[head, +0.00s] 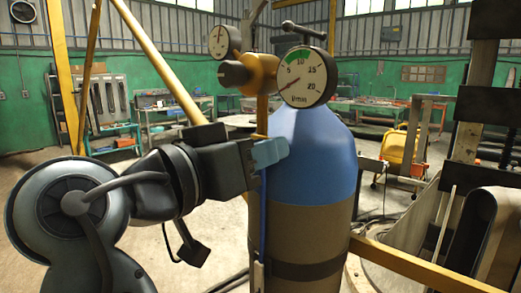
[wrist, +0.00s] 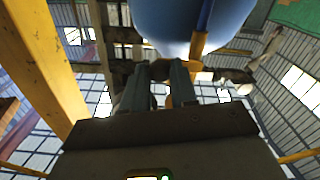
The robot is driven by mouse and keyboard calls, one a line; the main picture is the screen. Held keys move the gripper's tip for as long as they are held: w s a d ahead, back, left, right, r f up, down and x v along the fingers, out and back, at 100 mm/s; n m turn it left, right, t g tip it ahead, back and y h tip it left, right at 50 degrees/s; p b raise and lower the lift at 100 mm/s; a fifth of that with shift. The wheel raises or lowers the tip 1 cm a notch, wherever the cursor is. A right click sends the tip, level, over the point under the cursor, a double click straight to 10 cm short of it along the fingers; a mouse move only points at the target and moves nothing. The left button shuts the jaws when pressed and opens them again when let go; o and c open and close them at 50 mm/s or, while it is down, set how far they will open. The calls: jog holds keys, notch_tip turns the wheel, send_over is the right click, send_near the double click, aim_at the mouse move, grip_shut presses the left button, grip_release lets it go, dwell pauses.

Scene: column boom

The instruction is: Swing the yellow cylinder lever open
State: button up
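A gas cylinder (head: 310,165) with a blue shoulder and a tan body stands upright right of centre in the head view. Its blue surface also fills the top of the wrist view (wrist: 175,20). A yellow-brass regulator (head: 258,74) with a round knob sits above it. I cannot tell which yellow part is the lever. A short yellow piece (wrist: 199,45) shows beside the blue surface in the wrist view. My gripper (head: 272,151) is at the cylinder's left shoulder; contact is unclear. In the wrist view its fingers (wrist: 160,75) are apart, with no clear object between them.
Two dial gauges (head: 304,77) (head: 222,41) flank the regulator. A blue hose (head: 262,215) hangs along the cylinder's left side. A yellow rail (head: 425,268) crosses the lower right, near dark machinery (head: 485,235). Open floor (head: 220,205) shows between my arm and the cylinder.

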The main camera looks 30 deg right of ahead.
grip_shut()
jog(key=shift+f+b, duration=0.2)
jog(key=shift+b, duration=0.3)
jog(key=w+a+f+m+b, duration=0.1)
jog(key=w+f+m+b, duration=0.3)
jog(key=m+b, duration=1.3)
jog(key=shift+a+f+m+b, duration=0.2)
jog(key=shift+m+b, duration=0.2)
jog(key=shift+b, duration=4.45)
jog(key=shift+w+r, duration=0.1)
jog(key=shift+w, duration=0.05)
